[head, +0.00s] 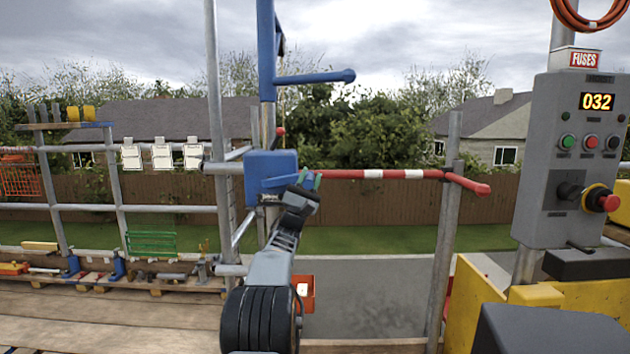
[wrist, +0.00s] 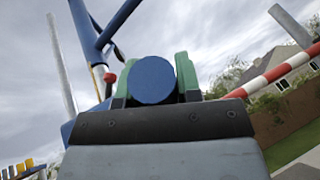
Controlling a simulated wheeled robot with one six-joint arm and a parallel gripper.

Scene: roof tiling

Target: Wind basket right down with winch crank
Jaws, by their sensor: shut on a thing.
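The blue winch (head: 268,170) is fixed to the scaffold upright, below a blue davit arm (head: 315,77). My gripper (head: 310,180) is at the winch's right side. In the wrist view the round blue end of the crank handle (wrist: 152,80) sits between my two green fingertips, which are shut on it.
A red-and-white bar (head: 385,174) crosses the gap right of the winch. A red-knobbed lever (head: 280,132) stands above the winch. A grey control box (head: 575,160) reading 032 stands at the right. Tools lie along the plank deck (head: 110,315) at the left.

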